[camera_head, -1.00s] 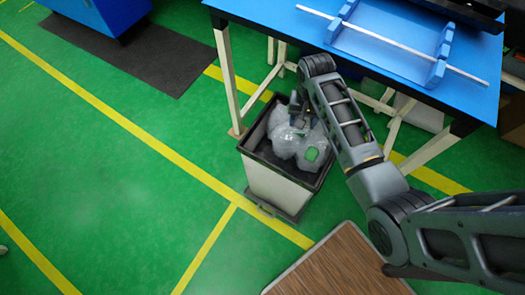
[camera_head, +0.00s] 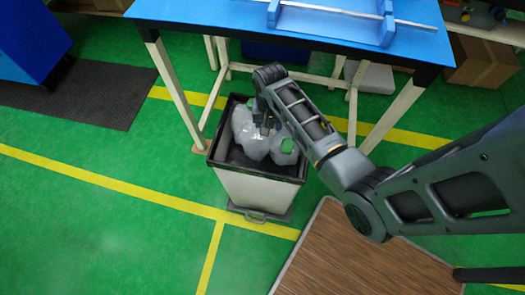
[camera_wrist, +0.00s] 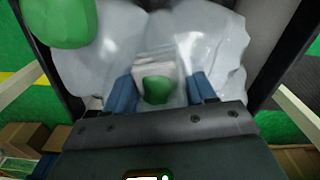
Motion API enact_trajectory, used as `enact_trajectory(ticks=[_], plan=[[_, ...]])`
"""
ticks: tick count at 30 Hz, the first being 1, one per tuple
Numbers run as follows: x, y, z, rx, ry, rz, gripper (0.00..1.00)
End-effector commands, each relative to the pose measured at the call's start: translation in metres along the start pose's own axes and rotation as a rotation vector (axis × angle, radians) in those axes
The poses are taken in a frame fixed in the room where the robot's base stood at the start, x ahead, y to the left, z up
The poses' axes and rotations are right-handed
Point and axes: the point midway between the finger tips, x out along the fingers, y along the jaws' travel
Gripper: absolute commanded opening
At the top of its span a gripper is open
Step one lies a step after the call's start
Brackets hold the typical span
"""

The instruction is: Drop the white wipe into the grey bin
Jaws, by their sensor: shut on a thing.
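The grey bin (camera_head: 258,189) has pale walls and a dark rim. It stands on the floor at the front edge of the blue table. My gripper (camera_head: 265,127) is over the bin's opening, close above the bags inside. In the wrist view its blue fingers (camera_wrist: 162,91) are shut on a pale, layered piece, which looks like the white wipe (camera_wrist: 155,64). A green lump (camera_wrist: 157,90) shows between the fingers; I cannot tell whether it touches the wipe. The wipe cannot be made out in the head view.
A brown wooden board (camera_head: 350,262) lies in front at right.

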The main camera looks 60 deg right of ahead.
Motion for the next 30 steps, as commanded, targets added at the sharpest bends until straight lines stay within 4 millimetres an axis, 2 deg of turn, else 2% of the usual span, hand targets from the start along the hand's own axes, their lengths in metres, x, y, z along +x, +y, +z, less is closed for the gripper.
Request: enact_trajectory(ticks=[9,10,19,26,30], plan=[[0.003,0.000,0.000,0.000,0.000,0.000,0.26],[0.003,0.000,0.000,0.000,0.000,0.000,0.57],[0.003,0.000,0.000,0.000,0.000,0.000,0.84],[0.003,0.000,0.000,0.000,0.000,0.000,0.84],[-0.008,-0.001,-0.001,-0.001,0.003,-0.002,0.84]])
